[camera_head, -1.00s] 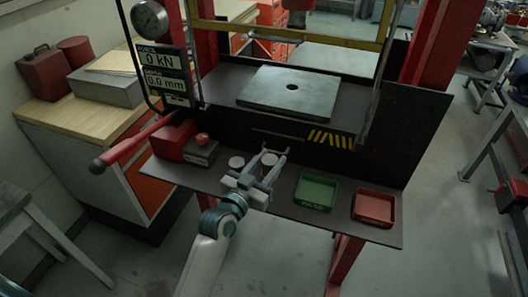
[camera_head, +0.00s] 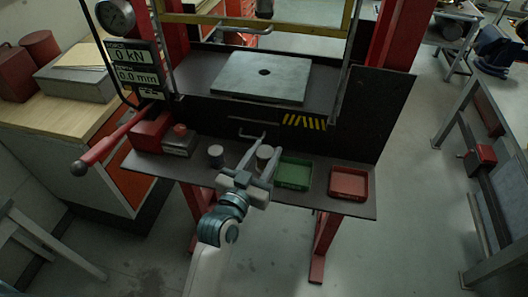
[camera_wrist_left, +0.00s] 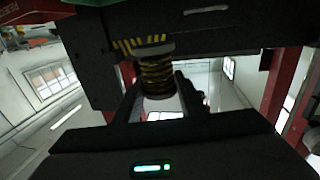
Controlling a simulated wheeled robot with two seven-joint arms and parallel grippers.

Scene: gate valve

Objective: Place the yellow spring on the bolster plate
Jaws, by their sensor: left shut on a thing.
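The yellow spring (camera_wrist_left: 157,75) shows its coils between my left gripper's fingers in the left wrist view. In the head view it shows as a short, pale-topped cylinder (camera_head: 264,152) at the front shelf of the press. My left gripper (camera_head: 266,147) is shut on it, one finger on each side. Whether its base touches the shelf is hard to tell. The bolster plate (camera_head: 290,88) is a grey slab with a round central hole, lying bare on the press bed behind and above the shelf. My right gripper is not in view.
A second grey cylinder (camera_head: 216,155) stands left of the spring. A green tray (camera_head: 293,174) and a red tray (camera_head: 348,183) sit to the right. A red lever (camera_head: 110,143) sticks out at left. A dark vertical panel with a yellow-striped label (camera_head: 304,121) rises behind the shelf.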

